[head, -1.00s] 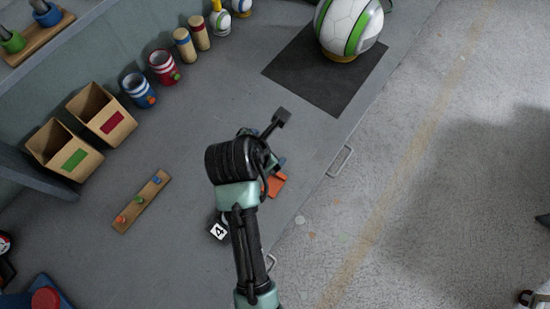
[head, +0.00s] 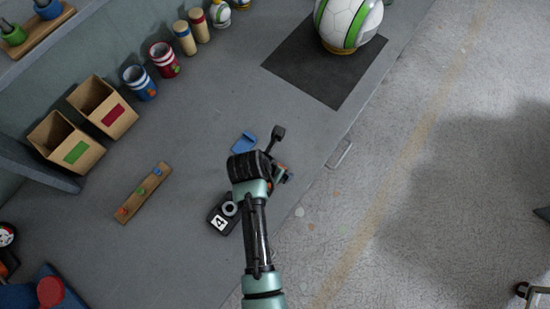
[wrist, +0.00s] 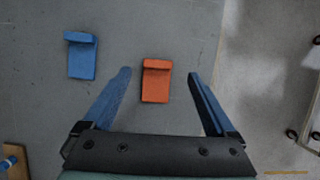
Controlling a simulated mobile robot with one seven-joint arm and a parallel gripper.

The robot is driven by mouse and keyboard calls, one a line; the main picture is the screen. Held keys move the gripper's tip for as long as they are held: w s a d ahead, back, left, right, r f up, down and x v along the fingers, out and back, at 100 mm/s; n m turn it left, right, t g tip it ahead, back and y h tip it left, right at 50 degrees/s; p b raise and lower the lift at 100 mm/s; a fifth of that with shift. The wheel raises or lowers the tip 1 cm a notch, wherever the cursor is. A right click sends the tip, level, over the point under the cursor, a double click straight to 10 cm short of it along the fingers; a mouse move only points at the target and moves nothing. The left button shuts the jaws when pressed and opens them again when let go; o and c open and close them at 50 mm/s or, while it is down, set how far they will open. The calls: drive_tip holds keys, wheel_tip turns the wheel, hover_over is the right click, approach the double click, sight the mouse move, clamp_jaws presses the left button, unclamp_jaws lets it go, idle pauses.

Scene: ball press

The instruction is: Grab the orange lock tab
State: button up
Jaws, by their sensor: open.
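The orange lock tab (wrist: 156,82) lies on the grey bench top in the wrist view, between and slightly beyond the middle of my gripper's two blue fingers. My gripper (wrist: 159,74) is open, with a gap on each side of the tab, and I see no contact. In the head view my gripper (head: 284,175) is mostly hidden by my arm, and the orange tab is largely hidden there. A blue tab (wrist: 82,55) lies to the left, outside the fingers; it also shows in the head view (head: 244,142).
A wooden strip with coloured pegs (head: 143,192) lies to the left, with two cardboard boxes (head: 72,143) behind. A ball (head: 347,22) stands on a dark mat (head: 313,72). The bench edge with a handle (head: 339,155) is to the right.

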drive_tip(key=shift+a+x, duration=0.2)
drive_tip(key=shift+x, duration=1.8)
drive_tip(key=shift+s, duration=0.1)
drive_tip(key=c, duration=1.4)
